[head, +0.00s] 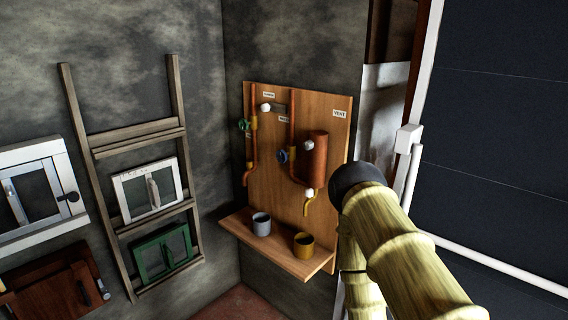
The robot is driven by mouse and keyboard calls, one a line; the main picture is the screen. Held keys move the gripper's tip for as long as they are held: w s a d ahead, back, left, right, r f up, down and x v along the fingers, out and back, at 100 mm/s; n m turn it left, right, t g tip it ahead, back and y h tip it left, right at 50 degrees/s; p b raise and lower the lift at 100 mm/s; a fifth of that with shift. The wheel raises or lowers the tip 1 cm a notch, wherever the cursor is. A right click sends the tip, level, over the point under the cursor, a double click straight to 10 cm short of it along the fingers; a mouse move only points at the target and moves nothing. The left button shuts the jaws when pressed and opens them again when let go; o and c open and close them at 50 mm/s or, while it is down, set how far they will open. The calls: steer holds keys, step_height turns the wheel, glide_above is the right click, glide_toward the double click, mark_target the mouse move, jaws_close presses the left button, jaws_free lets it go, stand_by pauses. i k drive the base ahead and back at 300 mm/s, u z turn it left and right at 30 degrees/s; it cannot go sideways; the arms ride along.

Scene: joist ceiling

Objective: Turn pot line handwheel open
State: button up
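A wooden wall panel (262,185) carries orange-brown pipes. A green handwheel (244,125) sits on the left pipe, and a blue handwheel (282,156) sits by the middle pipe, left of a rust-red cylinder (313,158). The small labels are mostly unreadable, so I cannot tell which wheel is on the pot line or how far either is turned. A grey-blue pot (261,223) and a yellow pot (303,245) stand on the panel's shelf. My yellowish arm with a dark rounded end reaches up at the right; no gripper fingers show.
White knobs (266,107) and (309,194) sit on the pipework. A "VENT" label (340,113) is at the upper right. A dark panelled door (500,130) stands right.

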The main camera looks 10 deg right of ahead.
mark_target(282, 155)
steer(key=u, duration=0.4)
steer(key=i, duration=0.95)
steer(key=u, duration=0.1)
